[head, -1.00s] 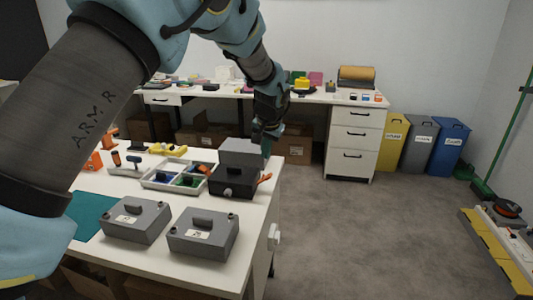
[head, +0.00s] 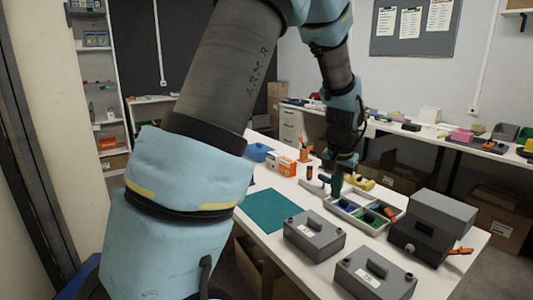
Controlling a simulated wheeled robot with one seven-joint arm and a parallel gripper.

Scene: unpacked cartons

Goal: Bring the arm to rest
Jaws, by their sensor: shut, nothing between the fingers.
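My arm reaches across the head view from the lower left up and over to the white table. My gripper (head: 337,186) points down above the table, near the left end of the sorting tray (head: 343,208). Its fingers are small and partly dark in the picture, shut with nothing held. Whether the fingertips clear the tray's edge is hard to tell.
A black box with a grey top (head: 433,222) stands at the right. A teal mat (head: 272,211) lies left. A yellow tool (head: 362,182) lies behind the gripper. Shelves (head: 101,95) stand far left.

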